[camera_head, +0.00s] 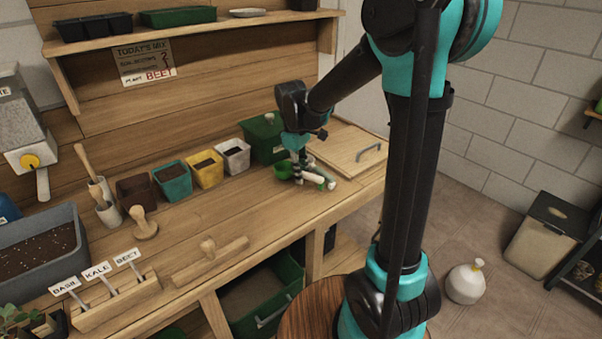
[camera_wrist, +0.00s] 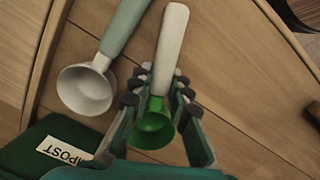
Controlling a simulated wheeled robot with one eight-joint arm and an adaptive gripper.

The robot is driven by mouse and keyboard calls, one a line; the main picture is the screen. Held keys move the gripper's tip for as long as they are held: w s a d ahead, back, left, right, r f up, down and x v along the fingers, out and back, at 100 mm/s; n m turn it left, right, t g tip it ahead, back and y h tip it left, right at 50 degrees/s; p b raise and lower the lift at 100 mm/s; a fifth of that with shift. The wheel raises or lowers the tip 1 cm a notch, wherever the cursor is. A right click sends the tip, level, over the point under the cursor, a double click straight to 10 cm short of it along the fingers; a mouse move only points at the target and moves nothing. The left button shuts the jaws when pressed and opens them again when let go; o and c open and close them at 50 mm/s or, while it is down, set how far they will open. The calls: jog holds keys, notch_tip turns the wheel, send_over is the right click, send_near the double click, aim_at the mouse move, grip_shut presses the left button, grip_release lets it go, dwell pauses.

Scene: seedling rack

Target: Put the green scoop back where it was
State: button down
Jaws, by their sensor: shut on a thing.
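The green scoop has a green bowl (camera_wrist: 152,128) and a pale handle (camera_wrist: 172,45). My gripper (camera_wrist: 157,92) is shut on it where bowl and handle meet, with a finger on each side. In the head view the green bowl (camera_head: 284,171) shows at the left of my gripper (camera_head: 299,163), low over the right part of the bench. I cannot tell whether the scoop touches the wood. A second scoop, with a white bowl (camera_wrist: 85,89) and grey-green handle, lies to the left in the wrist view, close beside but apart from the green one.
A green lidded bin (camera_head: 264,137) stands behind my gripper; its label, partly cut off, shows in the wrist view (camera_wrist: 66,151). A wooden board with a handle (camera_head: 347,151) lies to the right. Several coloured pots, including a yellow one (camera_head: 207,170), line the back left.

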jog(key=shift+f, duration=0.5)
jog(key=c, duration=1.3)
grip_release()
jog(key=shift+c, duration=0.2)
jog(key=shift+r, duration=0.15)
